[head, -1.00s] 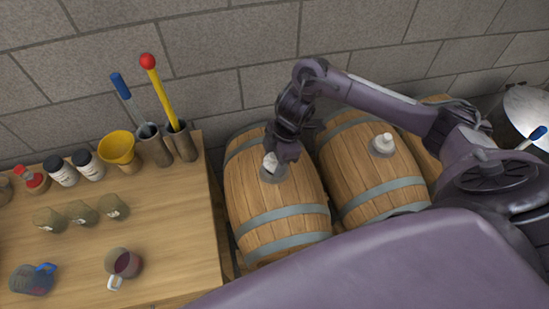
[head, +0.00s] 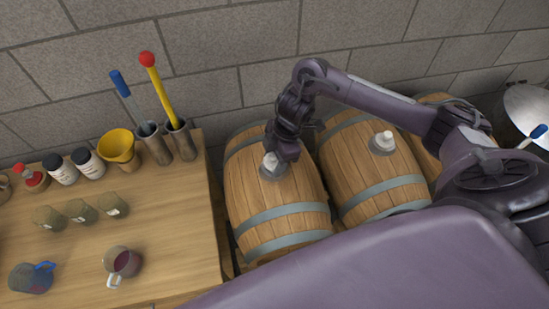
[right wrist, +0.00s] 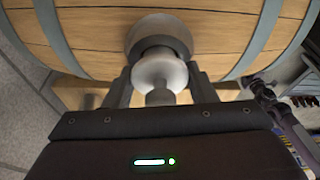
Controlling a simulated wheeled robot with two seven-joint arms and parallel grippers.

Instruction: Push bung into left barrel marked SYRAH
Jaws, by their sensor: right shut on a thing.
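The left barrel (head: 275,205) lies on its side in the head view, wooden with grey hoops. A round grey bung hole fitting (head: 272,175) sits on its top; it also shows in the right wrist view (right wrist: 160,28). My right gripper (head: 276,155) is over this fitting, shut on the white bung (right wrist: 160,72). In the right wrist view the bung is between the two fingers, its far end at the fitting. How deep it sits is hidden. I cannot read any SYRAH marking. My left gripper is not in view.
A second barrel (head: 368,170) with a white bung (head: 384,140) stands to the right, and part of a third behind my arm. The wooden table (head: 180,250) at left holds a yellow funnel (head: 117,147), jars, cups and a jug. A stone wall is behind.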

